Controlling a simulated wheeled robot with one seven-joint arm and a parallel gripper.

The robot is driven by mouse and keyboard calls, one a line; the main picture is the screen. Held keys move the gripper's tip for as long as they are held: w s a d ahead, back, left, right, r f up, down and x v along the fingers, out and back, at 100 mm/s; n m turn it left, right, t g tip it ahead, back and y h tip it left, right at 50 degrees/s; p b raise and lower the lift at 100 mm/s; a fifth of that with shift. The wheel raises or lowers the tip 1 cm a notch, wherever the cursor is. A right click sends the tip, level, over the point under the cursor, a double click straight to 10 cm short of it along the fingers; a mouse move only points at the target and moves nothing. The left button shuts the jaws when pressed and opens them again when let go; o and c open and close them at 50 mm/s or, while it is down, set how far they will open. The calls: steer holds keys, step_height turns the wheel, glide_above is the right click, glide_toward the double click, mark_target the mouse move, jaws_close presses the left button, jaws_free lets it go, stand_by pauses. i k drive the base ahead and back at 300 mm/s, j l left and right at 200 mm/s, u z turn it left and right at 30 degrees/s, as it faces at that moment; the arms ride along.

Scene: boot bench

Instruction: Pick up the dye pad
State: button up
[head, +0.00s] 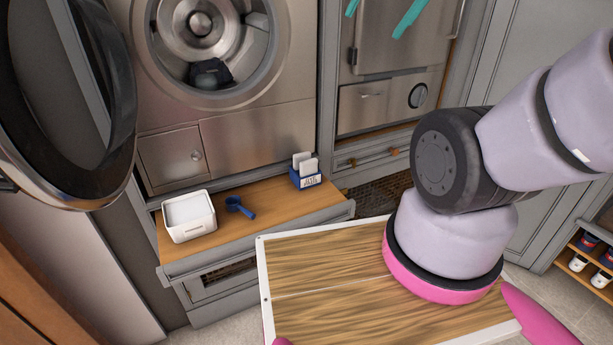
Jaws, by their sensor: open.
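Two white, flat pads (309,164) stand upright in a small blue holder (308,181). The pads look like the dye pads. The holder sits at the right end of the wooden ledge below the washer. My gripper (420,335) is at the lower right, well apart from the pads and nearer to me. Its pink fingers are spread wide, one at the right and only a tip of the other at the bottom edge. It is open. Their lower ends are cut off by the frame, and I see nothing held between them.
A white tub (189,217) and a blue scoop (239,207) share the ledge (280,212) to the left. The washer's round door (62,95) hangs open; a dark item (210,73) lies in its drum. A white-edged wooden board (330,300) is under my arm.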

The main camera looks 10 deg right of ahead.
mark_target(308, 167)
steer(key=j+z, duration=0.15)
steer(key=j, duration=0.2)
steer(key=k+j+z, duration=0.2)
steer(key=j, duration=0.2)
steer(key=j+z, duration=0.15)
steer(key=j, duration=0.2)
steer(key=k+j+z, duration=0.2)
steer(key=j, duration=0.15)
